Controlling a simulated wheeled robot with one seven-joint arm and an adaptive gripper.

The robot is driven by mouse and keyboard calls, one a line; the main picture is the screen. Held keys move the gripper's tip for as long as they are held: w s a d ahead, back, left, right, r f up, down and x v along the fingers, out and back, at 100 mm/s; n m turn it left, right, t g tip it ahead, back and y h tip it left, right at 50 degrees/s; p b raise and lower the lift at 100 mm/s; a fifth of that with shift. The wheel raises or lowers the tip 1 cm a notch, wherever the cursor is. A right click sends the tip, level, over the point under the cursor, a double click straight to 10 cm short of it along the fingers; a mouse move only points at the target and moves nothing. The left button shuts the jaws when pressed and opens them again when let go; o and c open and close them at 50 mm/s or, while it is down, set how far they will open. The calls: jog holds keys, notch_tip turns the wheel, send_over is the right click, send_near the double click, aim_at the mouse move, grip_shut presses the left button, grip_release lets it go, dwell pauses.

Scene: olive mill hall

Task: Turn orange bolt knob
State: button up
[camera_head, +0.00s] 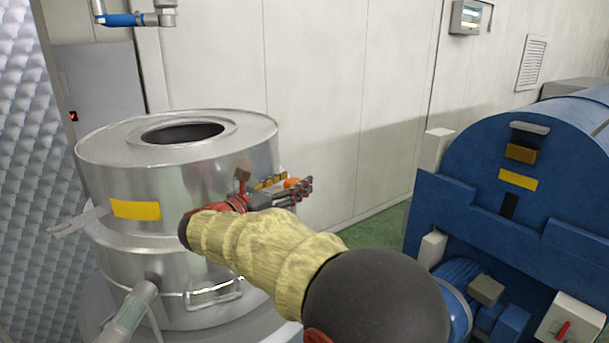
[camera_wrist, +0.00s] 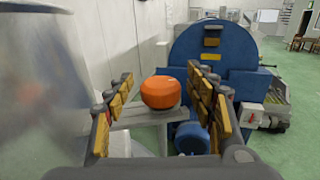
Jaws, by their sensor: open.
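The orange bolt knob (camera_wrist: 160,93) is rounded and sits between my two fingers in the wrist view, with gaps on both sides. It appears near the fingertips, above a grey bracket (camera_wrist: 150,119); how far it reaches between the fingers is hard to tell. In the head view only a small orange part of the knob (camera_head: 291,183) shows, partly hidden by my fingers. My gripper (camera_wrist: 161,82) is open, with yellow-padded fingers left and right of the knob. In the head view my gripper (camera_head: 288,190) is beside the steel tank's right side.
A shiny steel tank (camera_head: 200,180) with a round top opening stands close left of my gripper. A blue machine (camera_head: 540,170) stands to the right, with a red-handled switch box (camera_head: 570,322). Green floor (camera_head: 385,232) is free between them. A pale panelled wall (camera_head: 320,70) is behind.

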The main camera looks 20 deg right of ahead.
aim_at(299, 178)
jog(key=x, duration=0.5)
jog(key=c, duration=0.4)
jog(key=c, duration=1)
